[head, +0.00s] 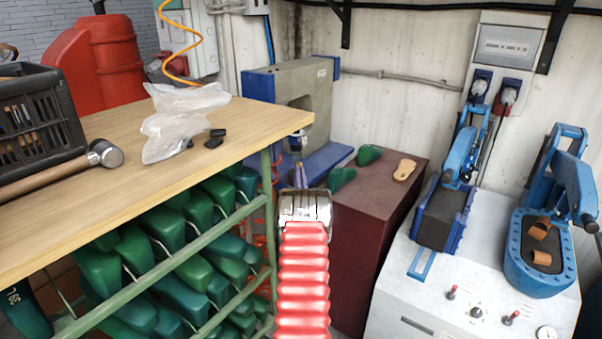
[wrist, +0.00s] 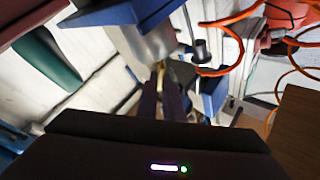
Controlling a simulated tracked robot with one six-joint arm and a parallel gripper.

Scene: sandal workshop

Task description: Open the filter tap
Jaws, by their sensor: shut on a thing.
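My gripper (wrist: 160,88) shows in the wrist view with its two dark purple fingers close together. They are shut on a small brass-coloured piece (wrist: 161,72), which looks like the filter tap, just below a grey rounded filter body (wrist: 150,42). The fingers hide most of the tap, so I cannot tell how far it is turned. In the head view my gripper (head: 300,176) is beyond the workbench corner, in front of the grey and blue press (head: 310,78). The tap cannot be made out there.
The wooden workbench (head: 240,120) is close on the left, with green shoe lasts (head: 200,208) racked below. A dark red cabinet (head: 360,215) stands right of my arm. Orange hose (wrist: 238,45) loops beside the filter. A blue press machine (head: 540,255) stands at the right.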

